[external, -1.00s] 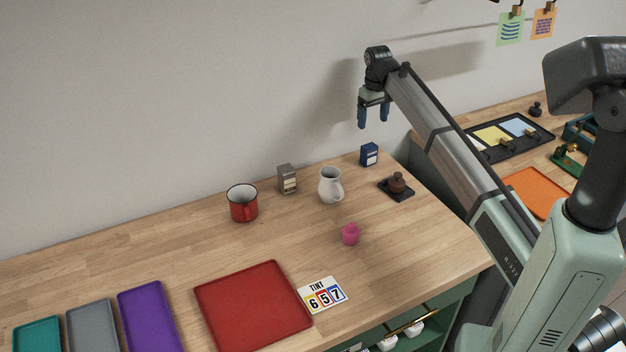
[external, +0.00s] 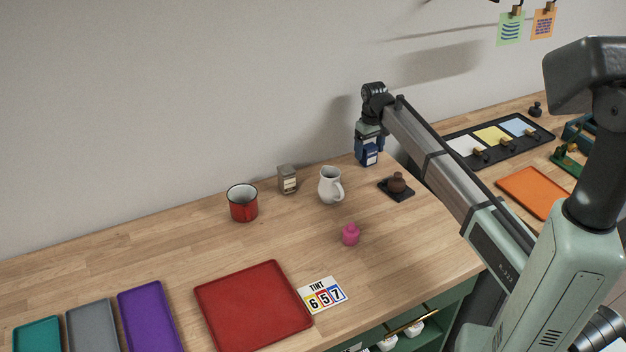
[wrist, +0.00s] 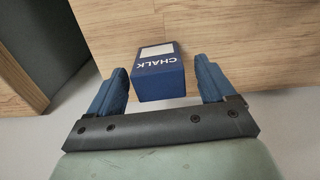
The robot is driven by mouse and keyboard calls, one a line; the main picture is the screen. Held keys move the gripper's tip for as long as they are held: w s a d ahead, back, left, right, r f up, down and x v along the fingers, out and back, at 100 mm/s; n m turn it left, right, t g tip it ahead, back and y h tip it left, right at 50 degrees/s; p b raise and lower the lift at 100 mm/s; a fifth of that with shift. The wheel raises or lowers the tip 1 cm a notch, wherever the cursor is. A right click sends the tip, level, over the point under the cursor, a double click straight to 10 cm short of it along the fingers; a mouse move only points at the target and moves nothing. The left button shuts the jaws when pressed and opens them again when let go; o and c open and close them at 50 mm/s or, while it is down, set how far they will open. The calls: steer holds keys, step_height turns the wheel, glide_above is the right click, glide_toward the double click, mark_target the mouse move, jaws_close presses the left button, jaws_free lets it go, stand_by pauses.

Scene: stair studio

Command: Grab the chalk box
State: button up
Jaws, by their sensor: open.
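The chalk box (external: 368,157) is a small dark blue box with a white label, standing on the wooden table near the wall. In the wrist view the chalk box (wrist: 158,75) shows the word CHALK and sits between the two blue fingers. My gripper (external: 369,148) is lowered over it, with the fingers at its sides. In the wrist view my gripper (wrist: 165,84) is open, with a visible gap between each finger and the box.
A white jug (external: 330,186) and a dark stamp on a black pad (external: 397,186) stand nearby. A grey box (external: 287,180), a red mug (external: 243,204) and a pink object (external: 350,235) are further off. The wall is close behind. The table's middle is mostly clear.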

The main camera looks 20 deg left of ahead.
steer(key=shift+f, duration=0.85)
steer(key=shift+c, duration=0.5)
steer(key=c, duration=1)
steer(key=shift+r, duration=0.15)
